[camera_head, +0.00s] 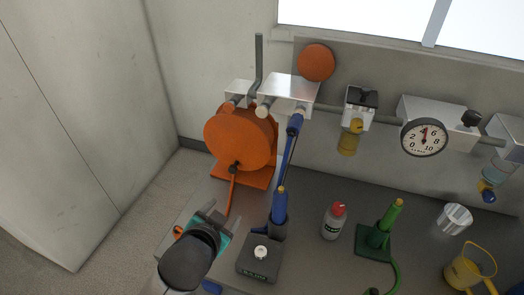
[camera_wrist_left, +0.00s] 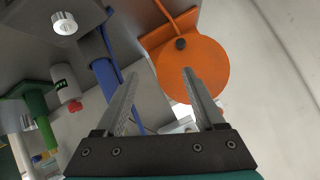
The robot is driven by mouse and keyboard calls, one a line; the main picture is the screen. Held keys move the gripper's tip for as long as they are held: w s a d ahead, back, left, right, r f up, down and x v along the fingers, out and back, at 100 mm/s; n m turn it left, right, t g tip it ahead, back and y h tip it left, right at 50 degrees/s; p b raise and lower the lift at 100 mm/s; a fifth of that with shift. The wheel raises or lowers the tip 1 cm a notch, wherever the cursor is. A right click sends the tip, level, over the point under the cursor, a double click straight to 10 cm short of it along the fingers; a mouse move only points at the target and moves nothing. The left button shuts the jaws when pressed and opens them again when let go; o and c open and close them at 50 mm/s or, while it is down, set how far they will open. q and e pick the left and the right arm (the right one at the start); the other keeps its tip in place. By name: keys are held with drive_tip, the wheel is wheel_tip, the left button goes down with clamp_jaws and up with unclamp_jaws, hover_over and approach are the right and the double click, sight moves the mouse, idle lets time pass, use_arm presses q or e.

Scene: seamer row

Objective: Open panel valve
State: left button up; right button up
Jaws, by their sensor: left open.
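A metal block (camera_head: 290,90) with pipes is at the upper left of the wall panel. A bent grey lever (camera_head: 259,62) stands up from its pipework; I take it for the panel valve's handle but cannot be sure. My left gripper (camera_head: 218,214) is low at the bench's left side, below the lever and in front of the orange reel (camera_head: 240,138). In the left wrist view its two fingers (camera_wrist_left: 160,74) are apart with nothing between them, and the orange reel (camera_wrist_left: 205,65) is beyond. My right gripper is not in view.
On the panel are a regulator (camera_head: 357,108), a pressure gauge (camera_head: 424,137) and an orange disc (camera_head: 316,62). Open floor lies left.

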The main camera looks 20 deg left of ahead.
use_arm(q)
drive_tip(key=w+r+m+t, duration=0.2)
drive_tip(key=w+r+t, duration=0.1)
drive_tip(key=w+r, duration=0.25)
drive_tip(key=m+t+h, duration=0.2)
drive_tip(key=m+t, duration=0.1)
drive_tip(key=t, duration=0.1)
approach(261, 114)
drive_tip(key=w+p, duration=0.1)
drive_tip(key=w, duration=1)
drive_tip(key=shift+w+d+f, duration=0.1)
drive_tip(key=shift+f, duration=0.05)
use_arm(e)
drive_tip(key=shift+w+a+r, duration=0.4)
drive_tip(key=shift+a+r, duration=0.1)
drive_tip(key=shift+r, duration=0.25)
use_arm(q)
clamp_jaws()
